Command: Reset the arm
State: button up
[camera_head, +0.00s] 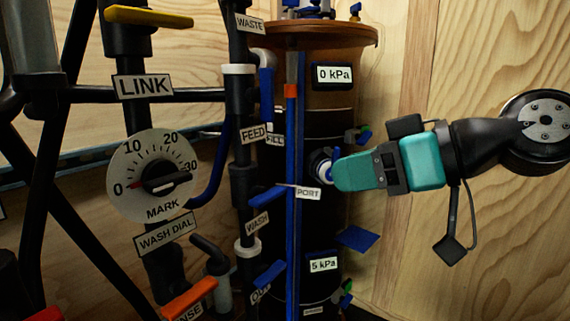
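My arm reaches in from the right edge of the head view. My gripper (345,172) has teal fingers and points left at the dark filter column (318,222). Its tip is at or just in front of a round white and blue fitting (322,168) on the column, near the PORT label (307,193). I cannot tell whether it touches the fitting. The fingers are seen side-on, so the gap between them is hidden and I cannot tell whether they hold anything.
Black pipes with blue valve handles (267,197), a yellow handle (148,16) and an orange handle (190,299) stand left of the column. Gauges read 0 kPa (335,75) and 5 kPa (323,264). Plywood walls (480,60) stand behind.

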jog(key=s+d+f+m+g+h+p, duration=0.3)
jog(key=s+f+g+h, duration=0.45)
jog(key=s+f, duration=0.6)
notch_tip(320, 180, up, 34)
jog(key=d+p, duration=0.1)
jog(key=p, duration=3)
jog(key=shift+p, duration=0.4)
